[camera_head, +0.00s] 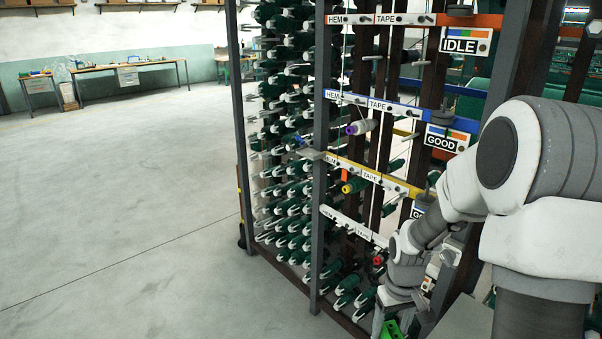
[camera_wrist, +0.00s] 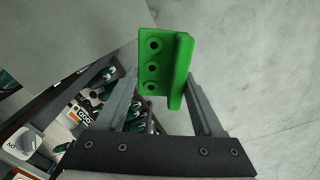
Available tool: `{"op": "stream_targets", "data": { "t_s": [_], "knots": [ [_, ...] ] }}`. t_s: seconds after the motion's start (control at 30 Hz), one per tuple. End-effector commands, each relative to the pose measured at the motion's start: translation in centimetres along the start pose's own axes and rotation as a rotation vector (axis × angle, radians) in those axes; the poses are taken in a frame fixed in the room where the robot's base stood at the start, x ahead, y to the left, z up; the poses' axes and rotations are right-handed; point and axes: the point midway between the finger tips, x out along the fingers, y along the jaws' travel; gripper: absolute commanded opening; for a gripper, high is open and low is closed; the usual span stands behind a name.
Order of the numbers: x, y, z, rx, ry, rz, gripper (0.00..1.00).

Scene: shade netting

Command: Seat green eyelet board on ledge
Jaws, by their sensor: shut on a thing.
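The green eyelet board (camera_wrist: 153,68) is a bright green angled piece with a row of 3 dark-ringed holes. In the wrist view it sits between the tips of my gripper (camera_wrist: 162,88), which is shut on it. In the head view the board (camera_head: 390,329) shows only in part at the bottom edge, below my wrist, with my gripper (camera_head: 392,318) around it. It is held clear of the rack. I cannot tell which surface in view is the ledge.
A tall rack (camera_head: 318,160) with many green and white bobbins stands left of my arm. Its rails carry HEM and TAPE labels and signs reading IDLE (camera_head: 465,42) and GOOD (camera_head: 447,139). Open concrete floor (camera_head: 120,200) lies left. A workbench (camera_head: 125,70) stands far back.

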Motion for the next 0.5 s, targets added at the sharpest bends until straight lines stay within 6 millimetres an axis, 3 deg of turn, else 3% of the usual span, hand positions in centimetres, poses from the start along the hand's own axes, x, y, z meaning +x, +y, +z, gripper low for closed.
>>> {"op": "stream_targets", "data": {
  "t_s": [0.2, 0.5],
  "knots": [
    [0.1, -4.2, -2.5, 0.120, 0.001, 0.001, 0.13],
    [0.2, -5.8, -3.2, 0.180, 0.000, 0.002, 0.13]
  ]
}}
